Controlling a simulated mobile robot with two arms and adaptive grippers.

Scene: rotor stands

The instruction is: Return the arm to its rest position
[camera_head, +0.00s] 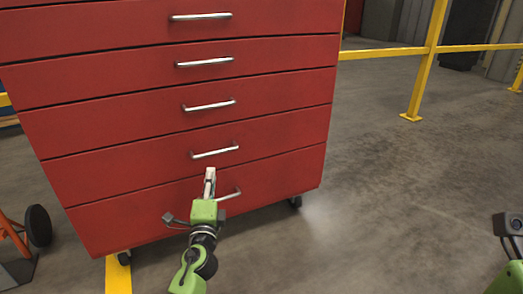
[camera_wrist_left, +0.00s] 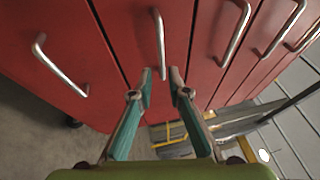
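My left gripper (camera_head: 210,174) is in front of the red drawer cabinet (camera_head: 95,186), just below the second-lowest handle (camera_head: 215,153) in the head view. In the left wrist view, its two green-sided fingers (camera_wrist_left: 160,75) are apart with nothing held between them. The lower end of that silver handle (camera_wrist_left: 158,42) shows between the fingertips; whether they touch it cannot be told. The lowest handle (camera_head: 228,194) is partly behind the gripper. All visible drawers look closed.
The cabinet stands on castors (camera_head: 295,202) and fills the left and middle. A yellow rail (camera_head: 420,75) runs behind it on the right. The concrete floor (camera_head: 400,180) to the right is clear. An orange item with a black wheel (camera_head: 38,225) is at the lower left.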

